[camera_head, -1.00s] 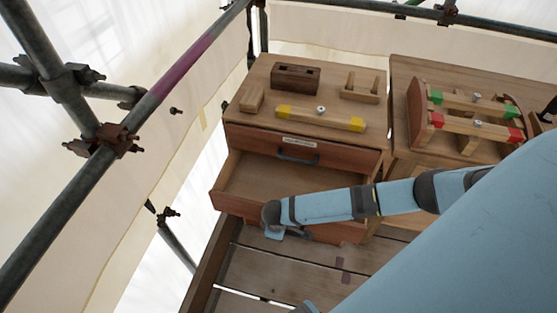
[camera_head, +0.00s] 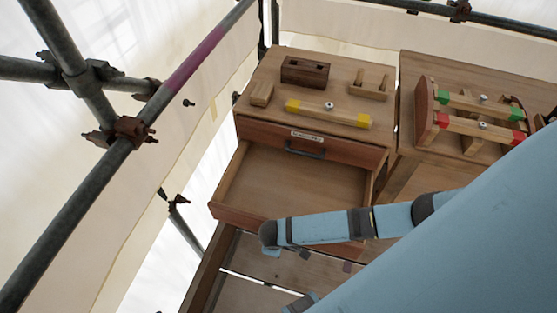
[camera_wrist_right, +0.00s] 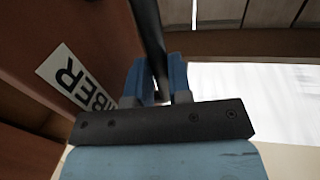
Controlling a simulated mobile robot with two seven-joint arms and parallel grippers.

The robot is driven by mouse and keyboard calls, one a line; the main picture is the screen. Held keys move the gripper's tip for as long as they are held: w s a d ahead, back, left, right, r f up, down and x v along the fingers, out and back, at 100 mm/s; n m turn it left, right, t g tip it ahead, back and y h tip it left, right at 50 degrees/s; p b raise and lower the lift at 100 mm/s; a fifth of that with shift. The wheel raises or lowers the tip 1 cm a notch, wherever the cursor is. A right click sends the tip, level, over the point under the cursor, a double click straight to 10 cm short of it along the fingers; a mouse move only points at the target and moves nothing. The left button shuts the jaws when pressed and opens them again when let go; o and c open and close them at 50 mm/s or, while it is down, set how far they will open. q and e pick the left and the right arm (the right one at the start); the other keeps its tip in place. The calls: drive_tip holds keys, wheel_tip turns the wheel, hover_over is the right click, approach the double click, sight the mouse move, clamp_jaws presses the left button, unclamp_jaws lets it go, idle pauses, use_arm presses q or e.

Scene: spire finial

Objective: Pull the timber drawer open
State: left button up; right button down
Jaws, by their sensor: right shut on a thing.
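The timber drawer (camera_head: 233,214) is the lower drawer of the wooden cabinet. It stands well out from the cabinet, and its inside (camera_head: 295,185) looks empty. My right arm reaches across its front from the right. The right gripper itself is mostly hidden by my wrist in the head view. In the right wrist view, my right gripper (camera_wrist_right: 158,85) is shut on the dark bar handle (camera_wrist_right: 148,35). Beside it, a white label (camera_wrist_right: 75,80) on the reddish drawer front shows the letters "BER". My left gripper is not in view.
The upper drawer (camera_head: 345,150) is shut. The cabinet top holds a dark block (camera_head: 305,72) and a yellow-ended beam (camera_head: 328,113). A second bench (camera_head: 415,70) stands right. A scaffold pole (camera_head: 150,110) runs along the left. Plank floor (camera_head: 245,290) lies before the drawer.

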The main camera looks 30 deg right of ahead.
drive_tip(key=c, duration=1.2)
unclamp_jaws()
drive_tip(key=shift+o, duration=0.7)
wheel_tip(320, 180, up, 14)
drive_tip(key=s+a+p, duration=0.1)
drive_tip(key=a, duration=0.1)
drive_tip(key=shift+s+f, duration=0.25)
drive_tip(key=shift+s, duration=0.1)
